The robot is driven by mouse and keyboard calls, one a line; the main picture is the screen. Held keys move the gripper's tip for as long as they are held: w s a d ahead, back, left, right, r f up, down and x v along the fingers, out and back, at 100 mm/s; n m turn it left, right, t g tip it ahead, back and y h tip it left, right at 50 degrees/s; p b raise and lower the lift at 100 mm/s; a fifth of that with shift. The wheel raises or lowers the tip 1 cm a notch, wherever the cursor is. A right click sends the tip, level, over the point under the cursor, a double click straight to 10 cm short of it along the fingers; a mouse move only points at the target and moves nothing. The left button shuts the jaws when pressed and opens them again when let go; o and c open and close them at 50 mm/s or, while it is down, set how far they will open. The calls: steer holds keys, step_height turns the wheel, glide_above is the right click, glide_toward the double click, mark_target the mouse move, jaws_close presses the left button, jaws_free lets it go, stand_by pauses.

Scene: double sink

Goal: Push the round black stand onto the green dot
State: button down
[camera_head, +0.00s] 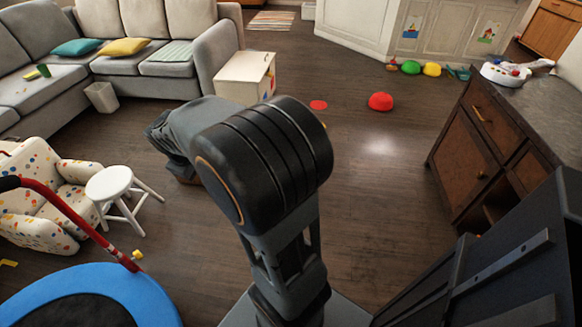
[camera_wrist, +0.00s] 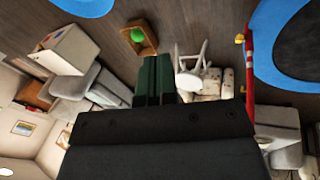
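I see no round black stand and no flat green dot on the floor in either view. A round green thing (camera_wrist: 138,35) shows in the wrist view, in or against a small wooden tray or box (camera_wrist: 149,47); I cannot tell whether it is a ball. My gripper (camera_wrist: 157,57) shows in the wrist view as two dark fingers side by side, with no clear gap and nothing seen between them. In the head view my arm fills the middle and hides the floor behind it; the gripper itself is not seen there.
Green (camera_head: 411,67) and yellow domes (camera_head: 432,69) sit farther back. A white stool (camera_head: 112,185), spotted armchair (camera_head: 40,195) and blue trampoline (camera_head: 110,282) crowd the left. A dark cabinet (camera_head: 490,140) stands right. Central floor is open.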

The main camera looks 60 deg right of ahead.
steer(key=s+a+m+y, duration=0.3)
steer(key=s+a, duration=0.6)
steer(key=s, duration=0.3)
steer(key=shift+s+a+r+t, duration=0.2)
steer(key=shift+s+r+t, duration=0.1)
steer(key=shift+s+r, duration=0.1)
steer(key=c, duration=1.8)
jaws_free()
